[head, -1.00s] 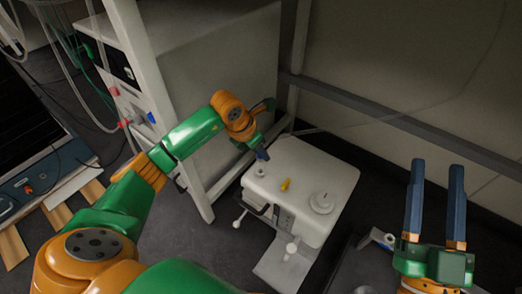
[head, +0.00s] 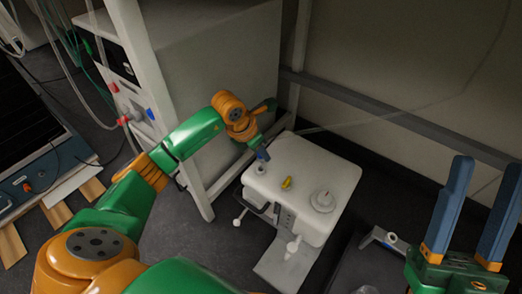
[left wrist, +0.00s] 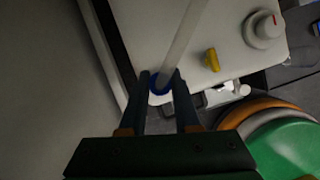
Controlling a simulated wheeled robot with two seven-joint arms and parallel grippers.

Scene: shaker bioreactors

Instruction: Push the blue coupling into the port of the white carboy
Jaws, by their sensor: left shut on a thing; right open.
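The white carboy (head: 318,172) stands on the floor at the middle of the head view, and its top also shows in the left wrist view (left wrist: 230,62). A small round white port (head: 260,170) is on its top near the left edge. My left gripper (head: 262,154) is just above that port. In the left wrist view my left gripper (left wrist: 160,88) is shut on the blue coupling (left wrist: 158,80), which shows as a blue ring between the fingertips. I cannot tell whether the coupling touches the port. My right gripper (head: 492,168) is open and empty at the right.
A yellow fitting (head: 287,183) and a round cap (head: 322,201) with a red mark sit on the carboy's top. A clear tube (left wrist: 183,40) runs from the coupling. A white rack frame (head: 160,95) stands left. A grey rail (head: 400,120) runs behind.

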